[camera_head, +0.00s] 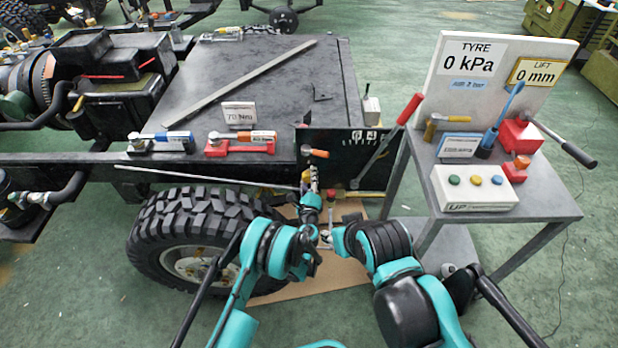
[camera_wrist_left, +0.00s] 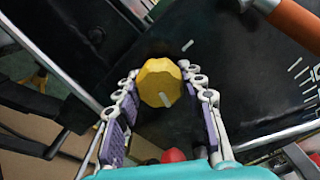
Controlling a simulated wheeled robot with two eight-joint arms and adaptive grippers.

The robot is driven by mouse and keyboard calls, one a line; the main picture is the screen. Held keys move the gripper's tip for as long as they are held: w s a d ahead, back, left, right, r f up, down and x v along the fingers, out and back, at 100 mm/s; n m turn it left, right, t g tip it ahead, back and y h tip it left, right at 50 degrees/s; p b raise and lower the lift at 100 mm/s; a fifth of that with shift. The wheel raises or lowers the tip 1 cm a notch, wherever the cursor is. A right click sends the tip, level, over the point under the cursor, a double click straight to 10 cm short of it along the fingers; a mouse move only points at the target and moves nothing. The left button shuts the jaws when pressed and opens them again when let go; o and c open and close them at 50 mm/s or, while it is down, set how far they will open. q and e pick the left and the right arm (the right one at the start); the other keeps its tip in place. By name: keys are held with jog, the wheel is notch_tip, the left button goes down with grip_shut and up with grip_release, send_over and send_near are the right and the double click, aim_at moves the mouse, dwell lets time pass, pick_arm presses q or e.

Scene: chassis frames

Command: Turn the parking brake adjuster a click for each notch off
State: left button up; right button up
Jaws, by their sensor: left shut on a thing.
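A yellow faceted adjuster knob (camera_wrist_left: 160,82) with a white mark on its face sits in the middle of the left wrist view. My left gripper (camera_wrist_left: 163,95) has its two pad-lined fingers on either side of the knob and is shut on it. In the head view my left gripper (camera_head: 313,186) is at the lower left of a dark panel (camera_head: 345,141) with white figures and tick marks; the knob is mostly hidden there. The white mark on the knob's face points away from the fixed tick (camera_wrist_left: 188,45) above it.
An orange handle (camera_head: 316,153) is close above my left gripper. A long red-handled lever (camera_head: 410,108) rises right of the panel. The tyre (camera_head: 190,236) stands left of my arm. A grey cart (camera_head: 545,207) at the right holds a button box and tools.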

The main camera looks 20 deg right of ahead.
pick_arm(q)
jog(key=shift+m, duration=1.2)
jog(key=o, duration=1.2)
